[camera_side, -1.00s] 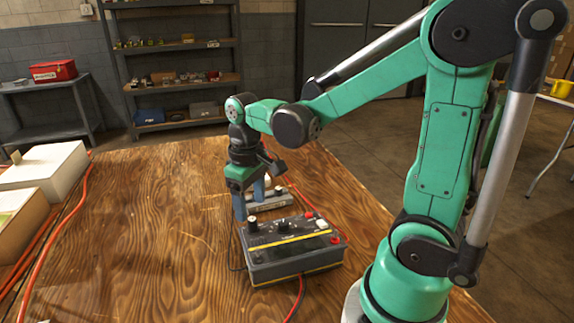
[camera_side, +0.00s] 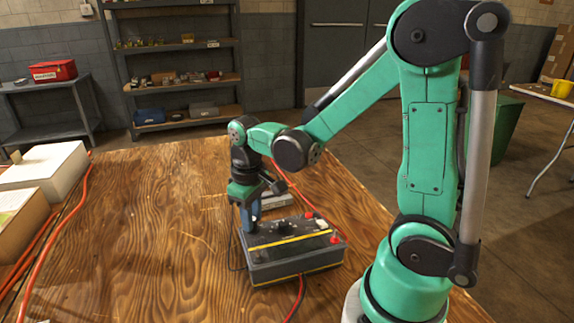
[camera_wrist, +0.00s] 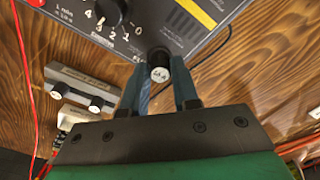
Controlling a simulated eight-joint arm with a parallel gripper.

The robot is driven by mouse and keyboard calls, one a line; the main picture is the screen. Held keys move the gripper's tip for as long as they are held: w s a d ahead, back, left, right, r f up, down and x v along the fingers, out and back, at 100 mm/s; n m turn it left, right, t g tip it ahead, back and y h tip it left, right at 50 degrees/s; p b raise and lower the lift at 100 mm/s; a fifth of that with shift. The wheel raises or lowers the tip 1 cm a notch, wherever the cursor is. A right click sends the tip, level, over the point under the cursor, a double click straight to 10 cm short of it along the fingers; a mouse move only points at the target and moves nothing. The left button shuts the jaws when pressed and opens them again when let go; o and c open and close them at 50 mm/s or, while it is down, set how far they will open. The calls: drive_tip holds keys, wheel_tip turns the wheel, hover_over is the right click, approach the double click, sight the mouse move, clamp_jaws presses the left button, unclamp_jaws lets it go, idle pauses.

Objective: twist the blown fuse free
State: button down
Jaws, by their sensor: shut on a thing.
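The charger (camera_side: 297,262) is a grey box on the table, with knobs and a yellow stripe on its dark top. The blown fuse (camera_wrist: 159,66) has a black cap with a pale, marked end and sits at the edge of the charger panel (camera_wrist: 152,20) in the wrist view. My gripper (camera_side: 250,222) points down at the charger's back left corner, and its blue fingers (camera_wrist: 150,80) are shut on the fuse cap from both sides. In the side view the fingers hide the fuse. I cannot see how deep the fuse sits.
A grey fuse rack (camera_wrist: 80,84) with two black, white-ended fuses lies behind the charger; it also shows in the side view (camera_side: 277,200). Red and black leads run around the charger. White boxes (camera_side: 45,165) stand at the left. The table's middle left is clear.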

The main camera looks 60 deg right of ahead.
drive_tip(key=shift+n, duration=1.1)
drive_tip(key=shift+n, duration=1)
drive_tip(key=shift+n, duration=1.3)
